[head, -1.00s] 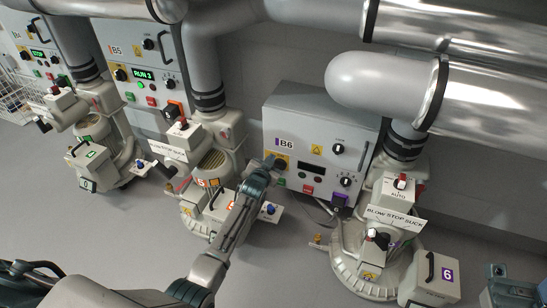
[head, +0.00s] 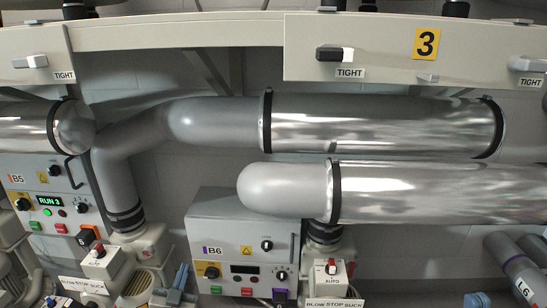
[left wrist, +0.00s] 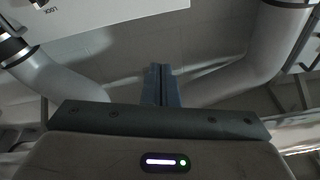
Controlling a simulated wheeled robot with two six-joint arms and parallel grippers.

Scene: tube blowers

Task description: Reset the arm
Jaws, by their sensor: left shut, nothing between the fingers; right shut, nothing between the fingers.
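My left gripper (head: 176,281) shows at the bottom of the head view, just left of the B6 control box (head: 222,219). Its blue-grey fingers point up and are together, with nothing between them. They also show closed in the left wrist view (left wrist: 161,84). Whether they touch anything behind cannot be told. My right gripper (head: 478,299) shows only as a blue tip at the bottom edge, right of B6, shut and empty. The B6 box has a dark display, a black knob on a yellow plate, and green and red buttons. Most of both arms is out of view.
The B5 box (head: 60,176) at left reads RUN 3. Big grey and metallic pipes (head: 380,128) cross above. A beige beam (head: 390,52) with a yellow 3 and TIGHT handles spans the top. A blower with an AUTO switch (head: 327,278) stands right of B6.

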